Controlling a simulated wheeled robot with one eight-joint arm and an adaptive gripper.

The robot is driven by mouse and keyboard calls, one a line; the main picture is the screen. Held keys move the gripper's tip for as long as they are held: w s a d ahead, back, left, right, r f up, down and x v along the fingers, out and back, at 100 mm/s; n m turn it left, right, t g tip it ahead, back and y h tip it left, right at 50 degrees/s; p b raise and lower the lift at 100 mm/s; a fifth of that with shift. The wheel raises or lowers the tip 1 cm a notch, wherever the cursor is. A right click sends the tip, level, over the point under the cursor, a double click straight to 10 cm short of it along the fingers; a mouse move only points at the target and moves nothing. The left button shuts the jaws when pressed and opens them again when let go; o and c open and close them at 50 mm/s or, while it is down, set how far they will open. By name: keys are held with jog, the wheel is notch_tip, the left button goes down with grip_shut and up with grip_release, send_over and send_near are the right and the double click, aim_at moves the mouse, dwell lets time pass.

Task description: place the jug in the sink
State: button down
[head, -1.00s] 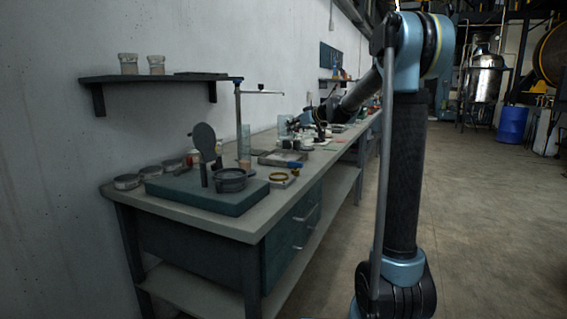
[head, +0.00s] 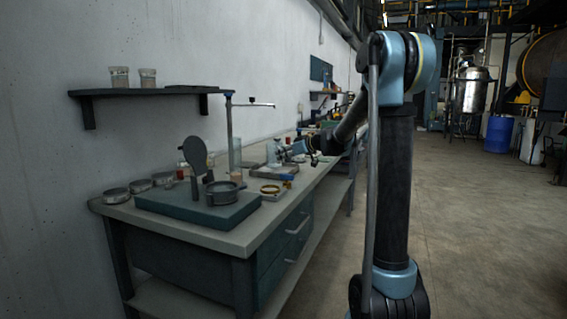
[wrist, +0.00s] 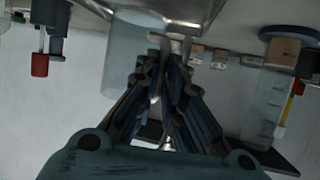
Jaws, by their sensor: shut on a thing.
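In the wrist view my gripper (wrist: 175,65) is closed, its dark fingers meeting around a thin pale piece that looks like the jug's handle. A clear, pale vessel that I take for the jug (wrist: 122,60) is beside the fingertips, on their left, partly covered by the fingers. In the head view my gripper (head: 314,155) is small and dark over the far part of the bench, and the jug cannot be told surely from the glassware around it. I cannot make out a sink in either view.
The bench (head: 236,238) runs along the wall. A dark green board (head: 165,212) with a dark round dish (head: 222,194) is at its near end. A thin stand (head: 230,130) rises behind. A wall shelf (head: 150,92) holds two jars. The floor right of my arm is open.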

jog(key=shift+f, duration=1.15)
jog(key=c, duration=1.7)
grip_release()
jog(key=shift+d, duration=0.1)
jog(key=v, duration=1.2)
jog(key=s+d+f+m+g+h, duration=0.2)
jog(key=s+f, duration=0.3)
jog(key=s, duration=0.6)
jog(key=s+d+f+m+g+h, duration=0.1)
jog(key=s+d+f+m+h, duration=0.3)
jog(key=s, duration=0.7)
jog(key=s+d+f+m+h, duration=0.1)
jog(key=s+d+f, duration=0.2)
jog(key=s+f, duration=0.2)
jog(key=s+d+f+m+g+h, duration=0.1)
jog(key=s+d+f, duration=0.3)
jog(key=s, duration=0.5)
jog(key=s+d+f+m+g+h, duration=0.1)
jog(key=s+d+f+m+h, duration=0.1)
jog(key=s+f, duration=0.5)
jog(key=shift+d+f+m+h, duration=0.2)
jog(key=shift+d+m+h, duration=0.3)
jog(key=shift+d, duration=0.55)
